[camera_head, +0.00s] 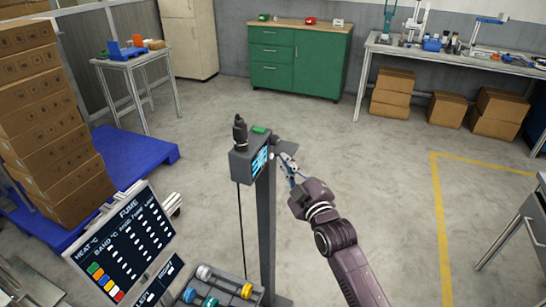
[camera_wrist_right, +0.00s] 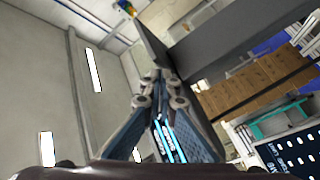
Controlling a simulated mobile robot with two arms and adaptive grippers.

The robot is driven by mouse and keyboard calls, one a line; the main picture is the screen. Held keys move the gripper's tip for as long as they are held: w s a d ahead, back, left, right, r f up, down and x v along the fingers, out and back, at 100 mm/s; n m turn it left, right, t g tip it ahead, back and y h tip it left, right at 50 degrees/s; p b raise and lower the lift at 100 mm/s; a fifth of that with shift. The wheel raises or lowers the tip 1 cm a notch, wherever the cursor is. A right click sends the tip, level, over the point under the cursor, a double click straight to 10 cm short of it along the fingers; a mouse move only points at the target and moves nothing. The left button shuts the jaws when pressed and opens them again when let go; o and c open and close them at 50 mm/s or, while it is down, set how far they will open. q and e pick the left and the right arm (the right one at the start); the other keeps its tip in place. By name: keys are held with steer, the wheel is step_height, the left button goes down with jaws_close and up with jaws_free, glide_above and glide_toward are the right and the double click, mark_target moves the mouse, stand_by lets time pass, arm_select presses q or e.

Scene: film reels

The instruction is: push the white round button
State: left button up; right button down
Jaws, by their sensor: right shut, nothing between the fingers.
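A grey device box (camera_head: 248,162) stands on a dark post and has a lit blue display on its right-hand face. A small pale spot (camera_head: 271,155) at the display's edge may be the white round button; it is too small to be sure. My right gripper (camera_head: 284,163) is shut and empty, its fingertips just right of the display and close to that spot. I cannot tell whether they touch it. In the right wrist view the closed fingers (camera_wrist_right: 160,82) hide much of what lies ahead, and part of a lit display (camera_wrist_right: 163,140) shows between them. My left gripper is not in view.
A dark flat plate (camera_head: 288,147) juts out beside the box near my right gripper. A tilted panel (camera_head: 122,243) with coloured squares stands at lower left, beside a tray of coloured round items (camera_head: 204,273). Stacked cartons (camera_head: 55,150) are at left.

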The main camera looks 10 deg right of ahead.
steer(key=shift+a, duration=0.1)
steer(key=shift+w+a, duration=0.25)
stand_by(0.3)
steer(key=shift+w+a, duration=0.2)
steer(key=shift+a, duration=0.15)
stand_by(0.7)
steer(key=shift+d+p, duration=0.1)
steer(key=shift+p, duration=0.2)
steer(key=shift+s+d+p, duration=0.3)
steer(key=shift+s+d, duration=0.2)
steer(key=shift+d, duration=0.1)
steer(key=s+d, duration=0.1)
steer(key=s+d+p, duration=0.1)
steer(key=d, duration=0.2)
steer(key=shift+s+d+p, duration=0.1)
steer(key=shift+s+p, duration=0.2)
steer(key=shift+s, duration=0.1)
